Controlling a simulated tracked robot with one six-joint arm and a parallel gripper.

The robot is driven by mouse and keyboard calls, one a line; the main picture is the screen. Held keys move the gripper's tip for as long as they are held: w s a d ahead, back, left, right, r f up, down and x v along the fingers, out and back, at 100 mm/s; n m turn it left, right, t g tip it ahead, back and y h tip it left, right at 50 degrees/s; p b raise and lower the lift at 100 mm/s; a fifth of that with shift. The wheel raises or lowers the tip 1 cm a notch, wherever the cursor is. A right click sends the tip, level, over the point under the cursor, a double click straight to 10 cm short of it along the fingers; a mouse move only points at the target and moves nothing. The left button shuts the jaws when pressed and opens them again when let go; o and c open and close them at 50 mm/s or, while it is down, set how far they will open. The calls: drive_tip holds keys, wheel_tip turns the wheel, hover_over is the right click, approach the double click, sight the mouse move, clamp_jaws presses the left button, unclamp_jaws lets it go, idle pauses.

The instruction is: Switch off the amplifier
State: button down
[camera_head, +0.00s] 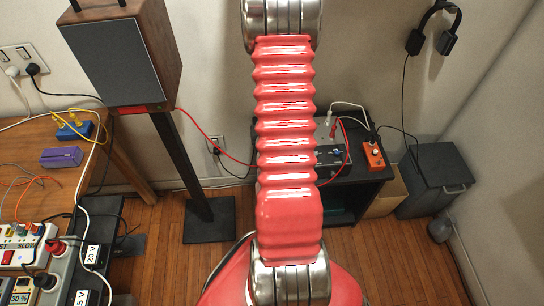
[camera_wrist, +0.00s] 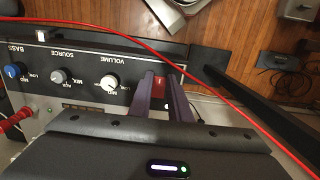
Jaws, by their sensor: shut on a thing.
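The amplifier (camera_wrist: 82,58) fills the left of the wrist view, its dark panel upside down with BASS, SOURCE and VOLUME labels. It has a blue knob (camera_wrist: 13,71), a grey knob (camera_wrist: 58,77) and a white knob (camera_wrist: 109,82). My gripper (camera_wrist: 162,82) is at the panel's right end, its two dark fingers closed on either side of a small red switch (camera_wrist: 160,84). The switch's position cannot be told. In the head view the amplifier (camera_head: 331,156) is partly hidden behind my red arm, and my gripper is hidden.
A red cable (camera_wrist: 222,84) crosses the wrist view close to my gripper. In the head view, an orange box (camera_head: 373,153) with cables stands right of the amplifier on a black cabinet (camera_head: 352,173). A speaker (camera_head: 118,60) on a stand and a cluttered wooden table (camera_head: 25,148) are left.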

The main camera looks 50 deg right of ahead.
drive_tip(key=shift+w+d+r+g+y, duration=0.1)
drive_tip(key=shift+w+d+g+y, duration=0.15)
drive_tip(key=shift+g+y, duration=0.55)
drive_tip(key=c, duration=1.6)
unclamp_jaws()
drive_tip(key=shift+c, duration=0.2)
drive_tip(key=shift+r, duration=0.1)
drive_tip(key=v, duration=1.3)
drive_tip(key=shift+d+r, duration=0.2)
drive_tip(key=shift+r, duration=0.05)
drive_tip(key=shift+w, duration=0.15)
